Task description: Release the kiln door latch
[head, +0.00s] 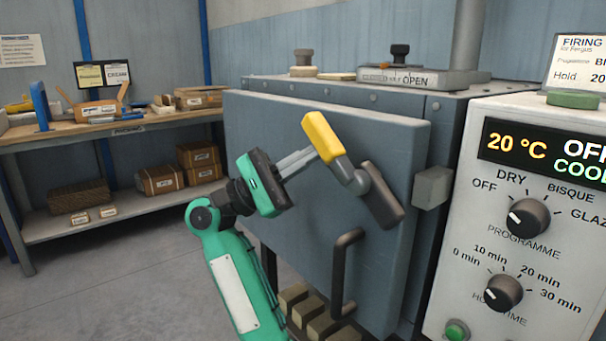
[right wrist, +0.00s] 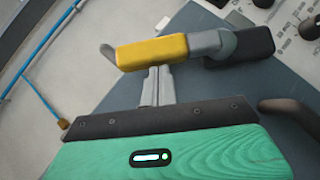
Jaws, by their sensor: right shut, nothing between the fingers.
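The kiln door (head: 270,150) is a large blue-grey slab. Its latch lever has a yellow grip (head: 322,137) on a grey arm, joined to a dark latch plate (head: 382,195). The grip slants up and left from the pivot. In the right wrist view the yellow grip (right wrist: 152,52) lies across the view just beyond the fingertips. My right gripper (head: 312,156) is shut with nothing between its fingers. Its tips are at the grip's side, touching or nearly touching; I cannot tell which. They also show in the right wrist view (right wrist: 158,70). My left gripper is not in view.
A dark door handle (head: 345,270) stands out below the latch. A grey block (head: 432,187) sits at the door's right edge. The control panel (head: 535,240) with knobs is on the right. A workbench (head: 125,128) with boxes is at the left. Floor between is clear.

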